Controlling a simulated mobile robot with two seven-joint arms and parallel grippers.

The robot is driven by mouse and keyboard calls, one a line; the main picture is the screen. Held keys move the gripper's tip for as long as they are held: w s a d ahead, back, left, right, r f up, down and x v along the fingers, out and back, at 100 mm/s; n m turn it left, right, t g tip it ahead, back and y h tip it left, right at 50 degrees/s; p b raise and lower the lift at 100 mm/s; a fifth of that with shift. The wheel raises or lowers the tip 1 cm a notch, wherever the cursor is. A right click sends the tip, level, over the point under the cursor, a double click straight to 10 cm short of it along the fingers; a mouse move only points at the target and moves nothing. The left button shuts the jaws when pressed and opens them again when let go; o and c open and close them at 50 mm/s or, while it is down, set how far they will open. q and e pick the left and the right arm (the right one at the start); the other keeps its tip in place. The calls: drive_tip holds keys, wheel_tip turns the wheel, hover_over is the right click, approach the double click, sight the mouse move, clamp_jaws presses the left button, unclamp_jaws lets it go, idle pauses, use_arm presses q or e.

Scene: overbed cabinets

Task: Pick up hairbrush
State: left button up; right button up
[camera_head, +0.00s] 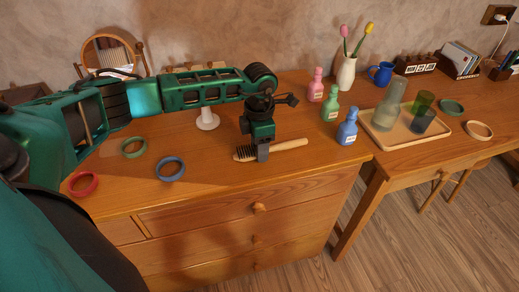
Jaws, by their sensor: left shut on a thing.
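The hairbrush (287,145) has a light wooden handle and dark bristles. It lies across the front part of the dresser top, with the bristle end to the left and the handle to the right. My left gripper (263,154) points down over it and is shut on it between the bristles and the handle. The gripper hides a part of the brush there. I cannot tell whether the brush is lifted off the wood. My right gripper is not in view.
Red (83,184), green (134,147) and blue (171,168) rings lie left on the dresser (222,172). Pink (316,86), green (330,105) and blue (348,127) bottles stand right of the brush. A tray (386,143) with glasses lies farther right. A white vase (346,74) stands behind.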

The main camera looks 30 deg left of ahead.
use_arm(q)
drive_tip(key=c, duration=0.5)
drive_tip(key=shift+r, duration=0.1)
